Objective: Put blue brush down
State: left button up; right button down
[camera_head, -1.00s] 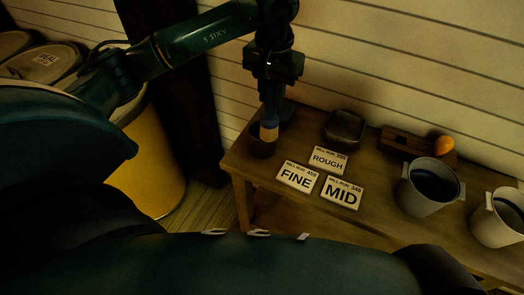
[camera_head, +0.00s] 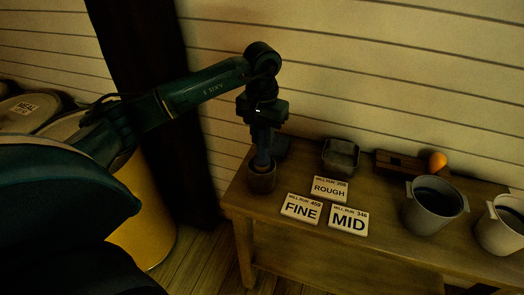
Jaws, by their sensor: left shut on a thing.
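My left gripper (camera_head: 264,128) points down at the left end of the wooden table, shut on the blue brush (camera_head: 262,155). The brush is upright, and its lower end is inside or just behind the rim of a small brown cup (camera_head: 262,180). Its bristles are hidden now. I cannot tell whether the brush touches the cup's bottom. My right gripper is not in view.
On the table (camera_head: 310,251) lie cards marked ROUGH (camera_head: 329,189), FINE (camera_head: 301,208) and MID (camera_head: 348,219). Behind them are a dark metal tin (camera_head: 341,157) and a wooden block (camera_head: 398,164) beside an orange knob (camera_head: 437,161). Two buckets (camera_head: 431,212) (camera_head: 502,230) stand right.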

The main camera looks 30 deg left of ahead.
aim_at(262, 148)
pick_arm(q)
jog(key=shift+f, duration=2.15)
jog(key=o, duration=1)
